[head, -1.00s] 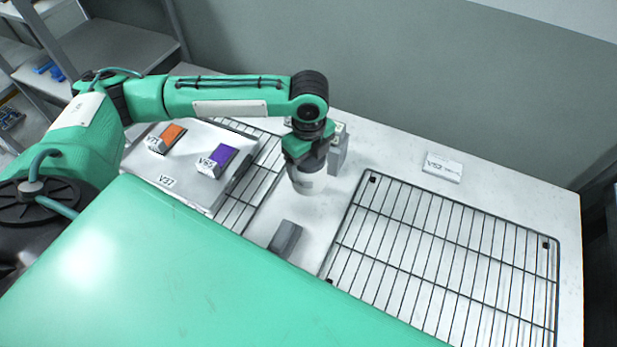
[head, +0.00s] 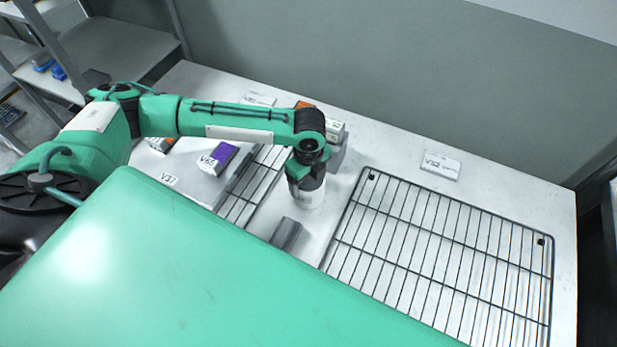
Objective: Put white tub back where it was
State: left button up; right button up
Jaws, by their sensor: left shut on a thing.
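The white tub (head: 309,199) is at the left gripper, low over or on the white table strip between the two wire racks. My left gripper (head: 306,184) is shut on it from above and hides its upper part. I cannot tell whether the tub's base touches the table. My right gripper is not in the head view.
A grey block (head: 286,234) stands in front of the tub. A label V52 (head: 441,165) lies at the back.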

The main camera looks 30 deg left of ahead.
pick_arm(q)
jog(key=o, duration=1.4)
jog(key=shift+f, duration=0.1)
notch_tip(320, 180, up, 11)
jog(key=shift+r+b, duration=0.2)
jog(key=shift+b, duration=0.85)
jog(key=shift+r, duration=0.45)
jog(key=shift+s, duration=0.1)
